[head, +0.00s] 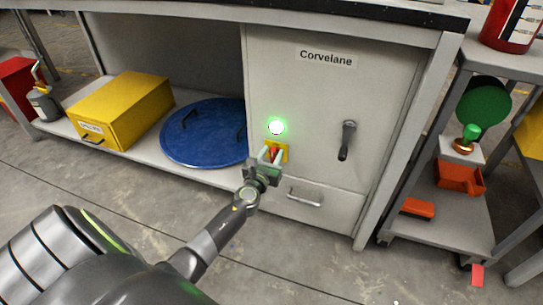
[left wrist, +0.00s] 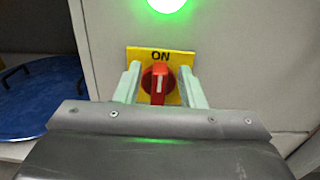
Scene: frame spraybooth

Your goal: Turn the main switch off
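The main switch (left wrist: 157,84) is a red rotary knob on a yellow plate (left wrist: 144,53) marked ON. Its white mark stands upright. The switch plate also shows in the head view (head: 284,154) on the grey cabinet front, below a glowing green lamp (head: 276,127). My left gripper (head: 271,156) is at the switch, and in the left wrist view (left wrist: 160,83) its two fingers stand apart on either side of the red knob. A gap seems to show between knob and fingers; I cannot tell if either touches. My right gripper is not in view.
A blue round lid (head: 205,133) and a yellow box (head: 122,105) lie on the shelf to the left. A cart (head: 440,220) stands right.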

